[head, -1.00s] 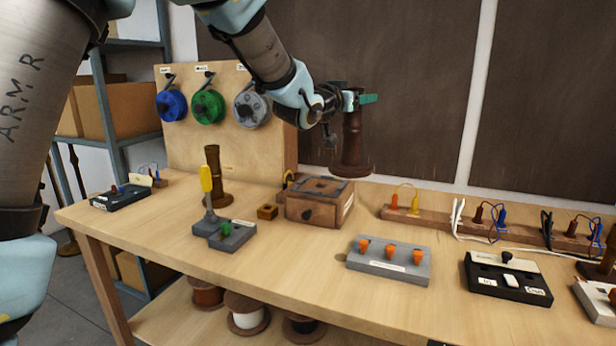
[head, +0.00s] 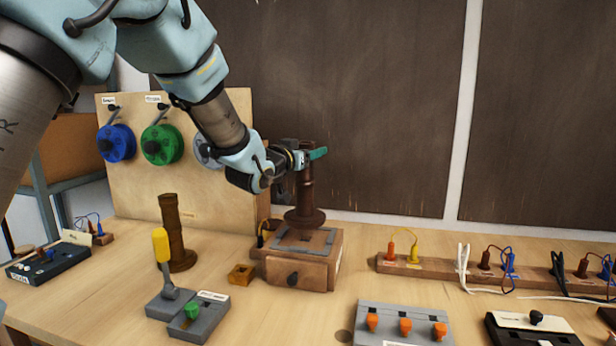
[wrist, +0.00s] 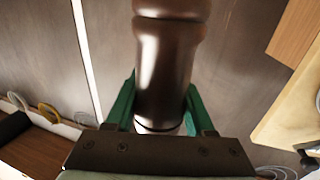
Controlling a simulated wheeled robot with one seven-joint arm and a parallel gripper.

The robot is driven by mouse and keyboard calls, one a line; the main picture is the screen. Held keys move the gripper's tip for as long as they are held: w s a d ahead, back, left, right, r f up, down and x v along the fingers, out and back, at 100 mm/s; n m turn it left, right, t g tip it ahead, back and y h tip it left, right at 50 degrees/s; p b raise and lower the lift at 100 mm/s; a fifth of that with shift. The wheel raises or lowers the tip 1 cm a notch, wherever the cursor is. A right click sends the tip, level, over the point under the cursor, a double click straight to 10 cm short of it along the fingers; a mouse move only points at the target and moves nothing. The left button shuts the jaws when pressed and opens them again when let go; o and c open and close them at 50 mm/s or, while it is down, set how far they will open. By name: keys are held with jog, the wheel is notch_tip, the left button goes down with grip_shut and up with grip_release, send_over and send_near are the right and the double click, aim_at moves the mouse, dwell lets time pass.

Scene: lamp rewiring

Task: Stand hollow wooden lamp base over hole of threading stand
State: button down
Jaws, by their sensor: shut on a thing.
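The dark brown turned wooden lamp base (head: 306,190) is upright, with its wide round foot down. My gripper (head: 312,155) is shut on its upper part. In the wrist view the lamp base (wrist: 165,65) stands between the green fingers of my gripper (wrist: 162,108). A wooden box with a grey frame on top, which looks like the threading stand (head: 297,272), is on the table right below the lamp base. The foot is over the back part of its top. I cannot tell whether it touches. The hole is hidden.
Another brown wooden column (head: 173,235) stands to the left. A yellow-handled lever block (head: 168,300) and a small brass-coloured block (head: 242,274) are in front of it. A grey block with orange knobs (head: 402,325) is at front right. A spool board (head: 215,180) rises behind.

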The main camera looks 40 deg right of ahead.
aim_at(310, 169)
jog(key=shift+f+p, duration=0.55)
jog(key=shift+f, duration=1.85)
jog(key=shift+c, duration=1.3)
grip_release()
jog(key=b+v, duration=0.4)
jog(key=v, duration=0.8)
